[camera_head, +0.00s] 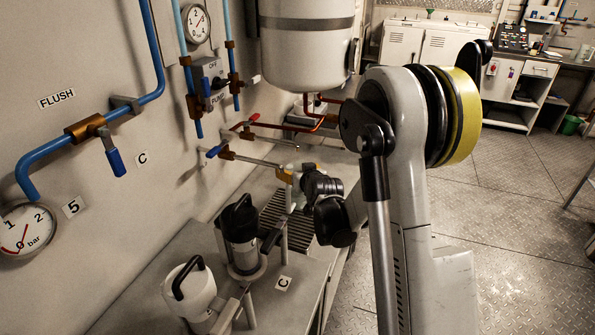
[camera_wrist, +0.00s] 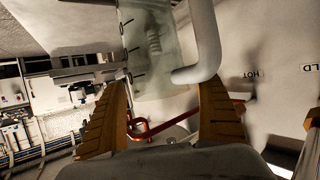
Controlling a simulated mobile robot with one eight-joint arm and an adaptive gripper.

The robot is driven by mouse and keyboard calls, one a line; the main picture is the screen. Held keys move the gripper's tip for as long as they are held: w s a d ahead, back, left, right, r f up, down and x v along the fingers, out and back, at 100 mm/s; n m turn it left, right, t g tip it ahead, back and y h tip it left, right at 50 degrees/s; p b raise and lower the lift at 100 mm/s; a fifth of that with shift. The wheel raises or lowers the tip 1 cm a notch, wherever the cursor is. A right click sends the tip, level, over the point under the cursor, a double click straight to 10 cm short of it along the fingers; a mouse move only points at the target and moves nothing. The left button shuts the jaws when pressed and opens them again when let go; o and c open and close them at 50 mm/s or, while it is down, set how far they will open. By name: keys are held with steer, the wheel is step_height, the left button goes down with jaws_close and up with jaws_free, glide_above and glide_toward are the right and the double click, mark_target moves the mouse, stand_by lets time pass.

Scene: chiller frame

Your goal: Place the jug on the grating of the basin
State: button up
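The jug (camera_wrist: 150,45) is a clear, faintly green vessel with dark graduation marks and a thick pale handle (camera_wrist: 205,45), at the top of the wrist view. My gripper (camera_wrist: 162,85) shows there as two orange-brown fingers set wide apart. The jug and handle lie beyond the fingertips; the handle's lower bend is close to the right fingertip, and I cannot tell whether they touch. In the head view my gripper (camera_head: 287,177) is over the basin area, and the jug is mostly hidden or too small to make out. The dark slotted grating (camera_head: 273,212) lies below, partly covered by my arm.
A dark flask (camera_head: 240,235) and a white flask (camera_head: 190,290) stand in holders on the near counter. Pipes with red and blue valve handles (camera_head: 215,151) project from the wall behind the basin. A white tank (camera_head: 305,50) hangs above. Open floor lies to the right.

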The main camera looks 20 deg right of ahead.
steer(key=shift+r, duration=0.2)
steer(key=p+v, duration=0.3)
steer(key=v, duration=0.9)
steer(key=shift+p, duration=0.35)
